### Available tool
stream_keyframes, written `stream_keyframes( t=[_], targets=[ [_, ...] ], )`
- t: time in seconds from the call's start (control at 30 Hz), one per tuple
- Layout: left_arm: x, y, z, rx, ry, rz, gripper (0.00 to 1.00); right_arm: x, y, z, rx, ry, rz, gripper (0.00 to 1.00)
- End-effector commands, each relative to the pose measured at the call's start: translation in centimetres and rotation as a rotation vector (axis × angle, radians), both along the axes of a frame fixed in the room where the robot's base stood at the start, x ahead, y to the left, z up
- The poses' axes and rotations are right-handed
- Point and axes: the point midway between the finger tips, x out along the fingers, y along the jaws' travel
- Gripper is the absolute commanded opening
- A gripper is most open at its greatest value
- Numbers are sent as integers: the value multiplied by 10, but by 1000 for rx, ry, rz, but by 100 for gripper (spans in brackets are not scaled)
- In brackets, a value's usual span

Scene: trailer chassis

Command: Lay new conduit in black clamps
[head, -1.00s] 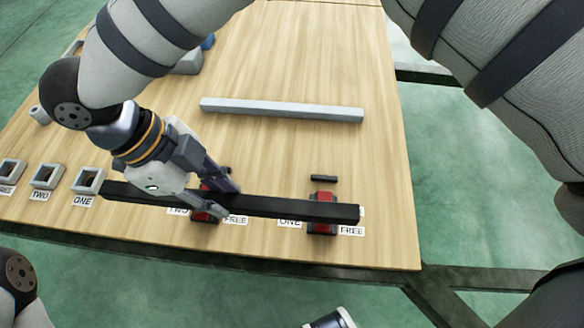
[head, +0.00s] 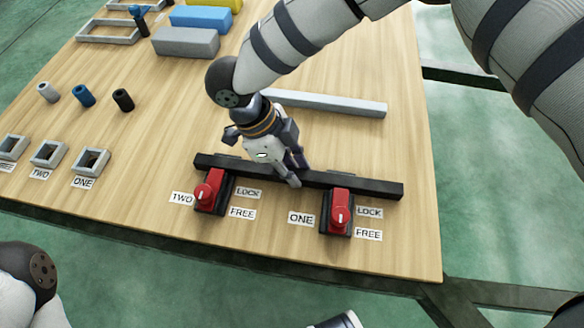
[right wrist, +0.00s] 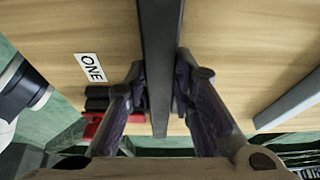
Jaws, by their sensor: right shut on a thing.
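My right gripper (head: 292,168) is shut on a long black conduit (head: 365,186), near its middle. In the right wrist view the conduit (right wrist: 158,60) runs between both fingers (right wrist: 154,98). In the head view it passes just behind the red handles of black clamp TWO (head: 210,192) and black clamp ONE (head: 338,213), with an end beyond each clamp. I cannot tell whether it rests in the clamps or hangs above them. Clamp ONE's black and red parts (right wrist: 97,108) show beside it in the wrist view. My left gripper is not in view.
A grey bar (head: 350,104) lies behind my right gripper. Grey, blue and yellow blocks (head: 185,42) stand at the back left. Small cylinders (head: 84,96) and square grey frames (head: 48,154) sit at the left. The wooden table's (head: 290,255) front strip is clear.

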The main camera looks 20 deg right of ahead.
Motion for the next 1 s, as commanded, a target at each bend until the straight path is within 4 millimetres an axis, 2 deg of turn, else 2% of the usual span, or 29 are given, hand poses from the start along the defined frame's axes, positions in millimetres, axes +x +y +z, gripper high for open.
stream_keyframes(
  t=[0.3,0.33,0.4,0.67,0.77,0.87,1.0],
  targets=[
    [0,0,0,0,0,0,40,0,0,-3,1,-2,-1,0],
    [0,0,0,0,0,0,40,0,1,-3,1,-3,-1,27],
    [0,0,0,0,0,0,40,1,0,-3,1,-3,-1,43],
    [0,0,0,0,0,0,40,1,1,-2,1,-3,-1,43],
    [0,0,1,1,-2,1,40,2,2,5,1,-5,-1,43],
    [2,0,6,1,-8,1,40,7,9,26,2,-7,-1,43],
    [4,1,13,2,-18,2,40,16,22,64,3,-9,-1,43]
  ],
)
